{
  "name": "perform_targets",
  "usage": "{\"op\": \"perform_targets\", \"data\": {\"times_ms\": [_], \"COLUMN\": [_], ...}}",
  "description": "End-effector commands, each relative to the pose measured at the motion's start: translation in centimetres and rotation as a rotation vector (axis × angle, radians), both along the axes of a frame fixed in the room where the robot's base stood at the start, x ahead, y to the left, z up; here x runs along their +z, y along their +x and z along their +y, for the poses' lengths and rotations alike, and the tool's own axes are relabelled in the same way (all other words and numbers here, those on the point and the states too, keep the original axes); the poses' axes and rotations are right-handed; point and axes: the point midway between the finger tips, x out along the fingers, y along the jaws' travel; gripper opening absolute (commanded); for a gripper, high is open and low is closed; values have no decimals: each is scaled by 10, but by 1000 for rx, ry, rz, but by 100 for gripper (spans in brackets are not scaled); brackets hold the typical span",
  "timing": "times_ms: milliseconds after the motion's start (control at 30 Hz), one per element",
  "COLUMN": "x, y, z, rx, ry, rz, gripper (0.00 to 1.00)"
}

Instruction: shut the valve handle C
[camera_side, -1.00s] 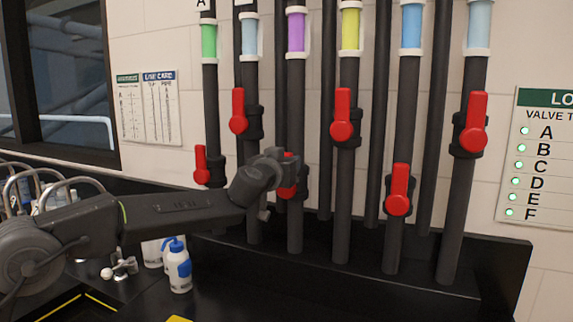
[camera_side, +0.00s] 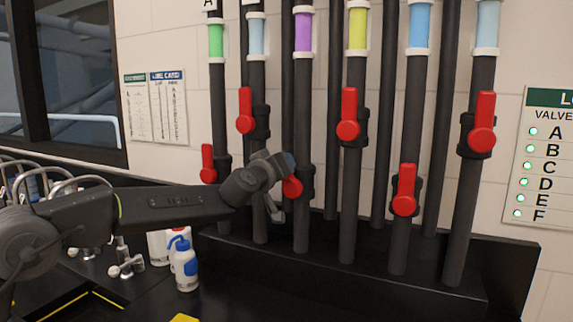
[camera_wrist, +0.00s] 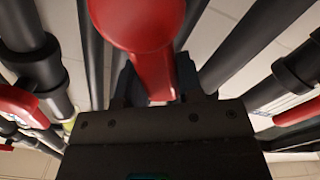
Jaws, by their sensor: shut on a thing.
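The valve handle C (camera_side: 292,187) is the red handle on the third pipe, below the purple sight tube (camera_side: 303,31). In the side view only its round hub shows; my gripper hides the lever, so its angle is unclear there. In the wrist view the red handle (camera_wrist: 142,22) fills the top middle, and its lever runs down between my jaws. My gripper (camera_side: 281,184) reaches it from the left and is shut on the lever. It also shows in the wrist view (camera_wrist: 155,88), with the dark jaws on both sides of the lever.
Red handles of neighbouring pipes stand close by: one upper left (camera_side: 245,112), one upper right (camera_side: 348,117), one lower right (camera_side: 404,190). The panel (camera_side: 548,155) shows green lights beside A to F.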

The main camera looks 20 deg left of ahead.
Motion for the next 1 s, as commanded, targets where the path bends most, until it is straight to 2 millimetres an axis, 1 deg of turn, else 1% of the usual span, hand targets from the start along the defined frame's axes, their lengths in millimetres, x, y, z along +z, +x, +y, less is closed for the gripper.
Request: {"op": "perform_targets", "data": {"times_ms": [100,400,700,1000], "x": [-4,-17,-32,-46], "y": [0,0,0,0], "z": [7,20,28,31], "rx": [3,2,2,2], "ry": [-109,-393,-675,-902], "rz": [2,2,1,2], "gripper": [0,0,0,0]}}
